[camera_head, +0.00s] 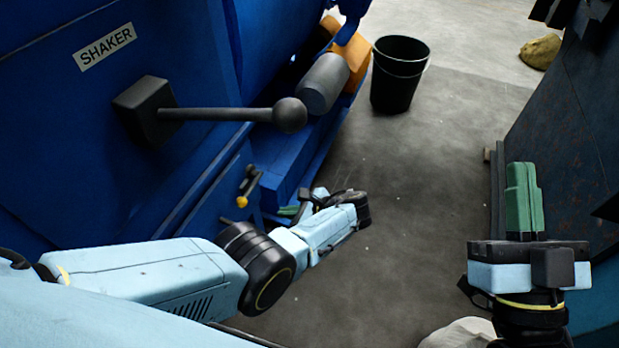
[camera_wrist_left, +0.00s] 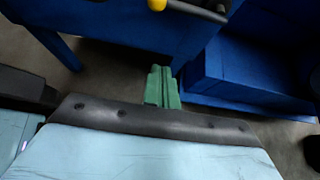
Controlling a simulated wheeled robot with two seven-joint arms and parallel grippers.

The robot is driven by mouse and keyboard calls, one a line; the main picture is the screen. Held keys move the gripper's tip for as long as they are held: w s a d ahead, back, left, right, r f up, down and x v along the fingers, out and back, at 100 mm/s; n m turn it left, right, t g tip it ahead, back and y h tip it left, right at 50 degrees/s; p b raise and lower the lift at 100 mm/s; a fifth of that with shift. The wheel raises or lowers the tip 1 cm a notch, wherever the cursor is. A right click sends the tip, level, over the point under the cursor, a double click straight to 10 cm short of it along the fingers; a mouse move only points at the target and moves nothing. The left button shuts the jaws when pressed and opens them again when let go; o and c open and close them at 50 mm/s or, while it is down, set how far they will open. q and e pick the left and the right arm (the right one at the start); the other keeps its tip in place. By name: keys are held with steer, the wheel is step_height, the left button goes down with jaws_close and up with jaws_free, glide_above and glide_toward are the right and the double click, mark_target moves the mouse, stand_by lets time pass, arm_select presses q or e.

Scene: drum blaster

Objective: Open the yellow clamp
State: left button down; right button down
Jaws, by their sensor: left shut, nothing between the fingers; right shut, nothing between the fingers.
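The yellow clamp (camera_head: 242,201) is a small dark lever with a yellow tip on the lower side of the blue machine. In the left wrist view its yellow tip (camera_wrist_left: 157,4) shows at the top edge, cut off by the frame. My left gripper (camera_head: 288,210) has green fingers pointing towards the machine, to the right of and slightly below the clamp, apart from it. Its fingers (camera_wrist_left: 162,87) are together and empty in the left wrist view. My right gripper (camera_head: 523,197) is shut and empty, with its green fingers upright, far from the clamp.
A dark lever with a ball end (camera_head: 290,115) sticks out from the blue machine (camera_head: 60,130) above my left arm, under a SHAKER label (camera_head: 105,47). A black bucket (camera_head: 399,80) stands behind. A dark panel (camera_head: 570,120) is at right. The floor (camera_head: 430,180) between is clear.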

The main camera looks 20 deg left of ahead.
arm_select(q)
steer(key=shift+w+r+y, duration=0.25)
steer(key=shift+r+y, duration=0.05)
steer(key=shift+r, duration=0.15)
arm_select(e)
steer(key=shift+s+d+r+t, duration=0.1)
steer(key=shift+s+r+t, duration=0.25)
steer(key=shift+r, duration=0.35)
